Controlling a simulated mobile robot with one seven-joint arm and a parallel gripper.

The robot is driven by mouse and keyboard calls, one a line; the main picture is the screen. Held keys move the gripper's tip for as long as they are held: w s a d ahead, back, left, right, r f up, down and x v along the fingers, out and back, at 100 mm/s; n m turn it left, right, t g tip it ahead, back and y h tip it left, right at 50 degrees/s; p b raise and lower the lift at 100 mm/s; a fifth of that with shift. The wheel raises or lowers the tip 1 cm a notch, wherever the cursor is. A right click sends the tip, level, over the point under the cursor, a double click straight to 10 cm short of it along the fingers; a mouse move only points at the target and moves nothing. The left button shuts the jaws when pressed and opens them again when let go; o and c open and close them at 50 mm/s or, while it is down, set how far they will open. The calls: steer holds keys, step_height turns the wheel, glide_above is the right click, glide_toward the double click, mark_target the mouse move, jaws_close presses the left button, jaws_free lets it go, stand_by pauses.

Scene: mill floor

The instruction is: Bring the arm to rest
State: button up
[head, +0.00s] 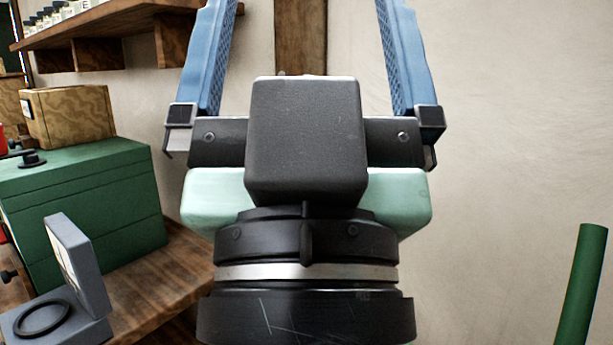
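My gripper (308,60) fills the middle of the head view, seen from behind with its fingers pointing up and away. The two blue fingers stand wide apart. Nothing shows between them except the wall and a wooden post behind. The tops of the fingers reach the upper edge of the picture, so the very tips may be cut off.
A wooden bench (165,285) at the left carries a green chest (85,215), a wooden box (75,117) and a grey hinged case (78,265). A wooden shelf (120,25) with small jars hangs above. A green tube (582,285) stands at the lower right. The right wall is bare.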

step_height(320, 180, up, 20)
steer(key=p, duration=1.7)
